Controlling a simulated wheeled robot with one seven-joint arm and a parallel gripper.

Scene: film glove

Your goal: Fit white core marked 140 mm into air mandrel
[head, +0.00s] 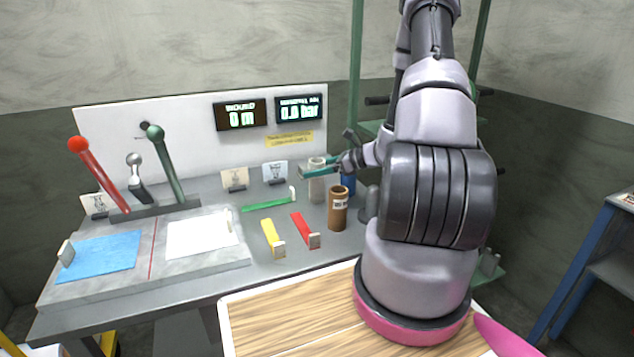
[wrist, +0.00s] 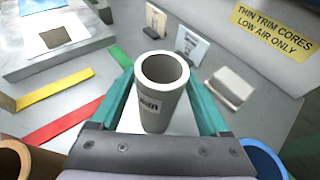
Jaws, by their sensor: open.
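A white core (head: 316,188) stands upright on the grey bench; its hollow top and a small dark label show in the wrist view (wrist: 152,108). The label is too small to read. My gripper (head: 320,168) is open, with its two green fingers on either side of the white core. In the wrist view the core stands between the fingers (wrist: 160,82); whether they touch it I cannot tell. The air mandrel cannot be made out clearly; a grey rounded part (head: 367,203) shows beside my arm, partly hidden by it.
A brown core (head: 337,212) stands close in front, and a blue one (head: 349,186) to the right. Yellow (head: 271,238), red (head: 304,230) and green (head: 266,205) strips lie on the bench. Levers (head: 165,165) stand at left. A display board (head: 180,125) closes the back.

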